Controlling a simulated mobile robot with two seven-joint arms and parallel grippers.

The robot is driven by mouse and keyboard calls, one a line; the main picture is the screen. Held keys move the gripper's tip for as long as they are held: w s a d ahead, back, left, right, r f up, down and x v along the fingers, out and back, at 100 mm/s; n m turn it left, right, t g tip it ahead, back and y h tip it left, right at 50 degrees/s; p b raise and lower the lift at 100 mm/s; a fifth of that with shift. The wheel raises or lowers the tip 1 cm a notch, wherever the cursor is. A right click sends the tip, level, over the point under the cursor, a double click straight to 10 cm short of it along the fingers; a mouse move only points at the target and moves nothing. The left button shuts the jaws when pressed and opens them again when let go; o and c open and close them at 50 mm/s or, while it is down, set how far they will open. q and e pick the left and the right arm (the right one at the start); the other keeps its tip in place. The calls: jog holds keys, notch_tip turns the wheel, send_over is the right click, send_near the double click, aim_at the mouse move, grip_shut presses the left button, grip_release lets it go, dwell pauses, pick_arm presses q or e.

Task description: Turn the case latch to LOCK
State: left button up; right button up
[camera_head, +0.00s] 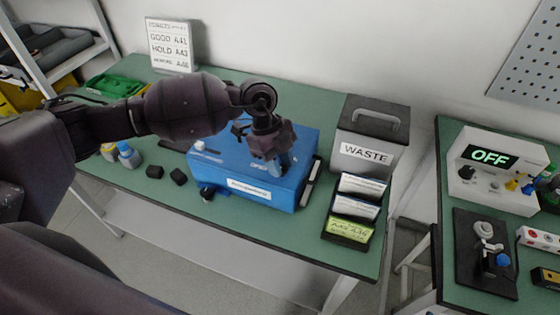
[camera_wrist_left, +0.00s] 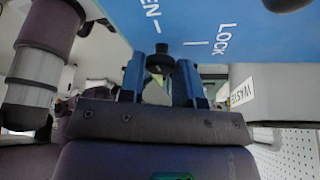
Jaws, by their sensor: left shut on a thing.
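The blue case (camera_head: 255,185) sits on the green table, its top face partly covered by my left arm. My left gripper (camera_head: 278,165) is over the right part of the case top. In the left wrist view, its blue fingers (camera_wrist_left: 162,82) are shut on the black case latch (camera_wrist_left: 158,61), one on each side of it. The white LOCK mark is on the blue face (camera_wrist_left: 205,20) to the right of the latch, and the partly cut-off OPEN mark is to the left. The latch's exact pointing direction is hard to tell. My right gripper is not in view.
A grey WASTE bin (camera_head: 372,132) stands right of the case, with label trays (camera_head: 358,190) in front of it. Small dark blocks (camera_head: 178,177) and bottles (camera_head: 128,154) lie left of the case. A second table at right holds a device (camera_head: 492,170) showing OFF.

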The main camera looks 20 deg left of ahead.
pick_arm(q)
jog(key=shift+m, duration=0.3)
jog(key=m+g+y, duration=0.1)
jog(key=m, duration=0.2)
jog(key=shift+w+d+m, duration=0.1)
jog(key=shift+m, duration=0.2)
jog(key=m, duration=0.2)
jog(key=m+g+y, duration=0.1)
jog(key=m, duration=0.1)
jog(key=shift+d+m+y, duration=0.1)
jog(key=shift+m+y, duration=0.2)
jog(key=m+y+b, duration=0.1)
jog(key=m, duration=0.2)
jog(key=shift+w+m+g, duration=0.1)
jog(key=shift+m+g, duration=0.2)
jog(key=m+y+b, duration=0.1)
jog(key=m+y, duration=0.1)
jog(key=m, duration=0.2)
jog(key=shift+d, duration=0.15)
jog(key=shift+m, duration=0.7)
jog(key=shift+y, duration=0.3)
